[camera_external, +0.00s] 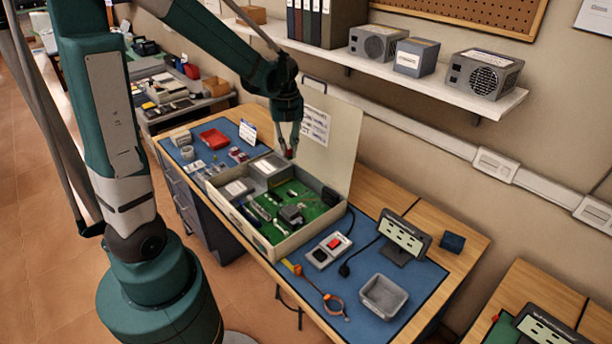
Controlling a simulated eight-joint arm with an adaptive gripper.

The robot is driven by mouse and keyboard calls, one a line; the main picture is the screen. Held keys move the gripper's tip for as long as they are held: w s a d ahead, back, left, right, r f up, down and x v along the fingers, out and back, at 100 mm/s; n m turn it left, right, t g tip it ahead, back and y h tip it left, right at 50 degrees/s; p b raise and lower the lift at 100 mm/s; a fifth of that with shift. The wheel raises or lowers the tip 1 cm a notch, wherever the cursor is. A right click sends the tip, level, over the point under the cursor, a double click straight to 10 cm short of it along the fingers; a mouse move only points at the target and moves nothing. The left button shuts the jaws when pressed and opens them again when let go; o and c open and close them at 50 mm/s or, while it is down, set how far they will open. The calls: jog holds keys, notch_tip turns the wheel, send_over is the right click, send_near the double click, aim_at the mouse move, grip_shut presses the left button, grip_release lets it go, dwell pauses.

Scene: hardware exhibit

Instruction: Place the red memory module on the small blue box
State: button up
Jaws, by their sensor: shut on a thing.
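My gripper (288,150) hangs above the back of the open computer case (251,248), in front of its raised lid. It is shut on a small red thing, which looks like the red memory module (290,154); little of it shows between the fingers. The small blue box (452,242) stands on bare wood at the right end of the desk, behind and right of the small screen. My gripper is well to the left of the blue box and apart from it. The top of the box looks clear.
The upright lid (336,140) stands behind my gripper. A small tilted screen (404,238) stands between the case and the blue box. A grey bin (383,297), a red-button switch (329,250) and an orange strap (325,296) lie on the blue mat. A shelf (400,75) runs above.

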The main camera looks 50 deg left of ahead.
jog(key=s+d+f+m+p, duration=0.1)
jog(key=s+d+f+m, duration=0.1)
jog(key=s+d+m, duration=0.75)
jog(key=s+d+f+m+p, duration=0.15)
jog(key=s+d, duration=0.55)
jog(key=d, duration=0.7)
jog(key=s+d+f+m+b, duration=0.1)
jog(key=d+f+m+b, duration=0.2)
jog(key=d, duration=2.1)
jog(key=w+d+f+n, duration=0.1)
jog(key=w+d, duration=0.3)
jog(key=w, duration=0.3)
jog(key=w+d+n+b, duration=0.1)
jog(key=w+d, duration=0.3)
jog(key=w, duration=0.4)
jog(key=w+d+f+n, duration=0.1)
jog(key=w+d, duration=0.3)
jog(key=w, duration=0.3)
jog(key=w+f+n, duration=0.1)
jog(key=w, duration=0.6)
jog(key=w+f+p, duration=0.1)
jog(key=w, duration=0.6)
jog(key=w+f+n+p, duration=0.1)
jog(key=w, duration=0.6)
jog(key=shift+w+a+f+n, duration=0.1)
jog(key=shift+w+n, duration=0.1)
jog(key=shift+n, duration=0.1)
jog(key=shift+w+a+f+p, duration=0.2)
jog(key=shift+w+a+p, duration=0.1)
jog(key=shift+w, duration=0.3)
